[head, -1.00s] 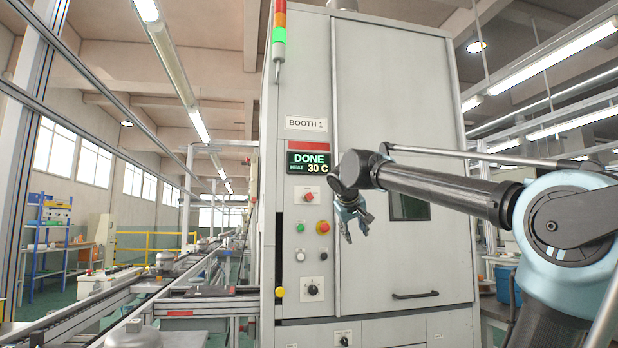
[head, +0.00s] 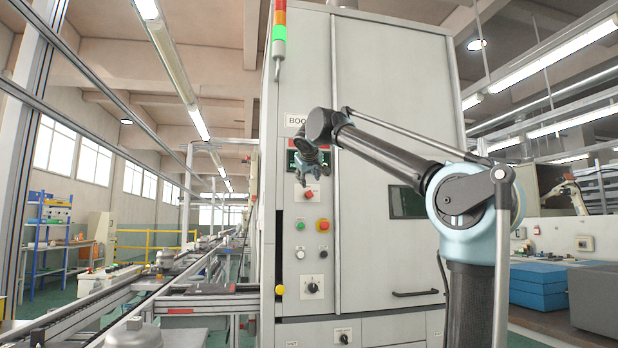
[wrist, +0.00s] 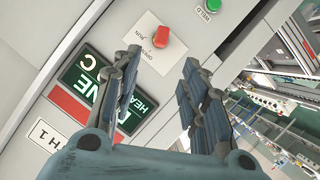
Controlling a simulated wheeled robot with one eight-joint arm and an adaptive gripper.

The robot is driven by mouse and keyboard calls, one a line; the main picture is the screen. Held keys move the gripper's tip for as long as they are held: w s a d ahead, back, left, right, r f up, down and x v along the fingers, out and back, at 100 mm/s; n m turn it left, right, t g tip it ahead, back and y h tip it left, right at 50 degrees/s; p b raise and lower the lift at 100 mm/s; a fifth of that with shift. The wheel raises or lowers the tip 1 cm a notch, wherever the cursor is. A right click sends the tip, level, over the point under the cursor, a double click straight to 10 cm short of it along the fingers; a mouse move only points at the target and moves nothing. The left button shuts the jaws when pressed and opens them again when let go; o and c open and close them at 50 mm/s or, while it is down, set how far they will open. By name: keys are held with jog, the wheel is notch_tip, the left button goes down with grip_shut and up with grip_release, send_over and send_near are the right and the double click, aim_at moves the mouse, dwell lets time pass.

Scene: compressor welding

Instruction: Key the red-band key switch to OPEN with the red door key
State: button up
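A red switch piece (wrist: 162,38) sits on a pale plate marked OPEN and RUN in the wrist view. I cannot tell whether it is a key or a knob, or which mark it points to. In the head view the red piece (head: 307,194) is on the booth's front, below the display. My gripper (head: 310,178) hangs in front of the display, fingers down, just above the switch. In the wrist view its two fingers (wrist: 162,62) are apart with nothing between them, and the switch is beyond the gap between the tips. No separate key is seen.
The booth display (wrist: 88,72) is partly covered by my fingers. A green button (head: 300,226), a red button on yellow (head: 322,226), a black dial (head: 312,287) and a yellow knob (head: 280,291) are lower on the panel. A conveyor (head: 120,303) runs at left. A door handle (head: 415,293) is at right.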

aim_at(309, 194)
jog(key=x, duration=1.2)
jog(key=shift+w+f, duration=0.2)
jog(key=shift+w, duration=0.15)
grip_shut()
jog(key=c, duration=0.8)
grip_release()
grip_shut()
jog(key=n, duration=0.1)
jog(key=n+t+h, duration=0.1)
jog(key=n, duration=0.2)
jog(key=shift+s+a+f+h, duration=0.1)
jog(key=shift+a+f+h, duration=0.15)
jog(key=shift+a+h, duration=0.15)
jog(key=shift+t, duration=0.3)
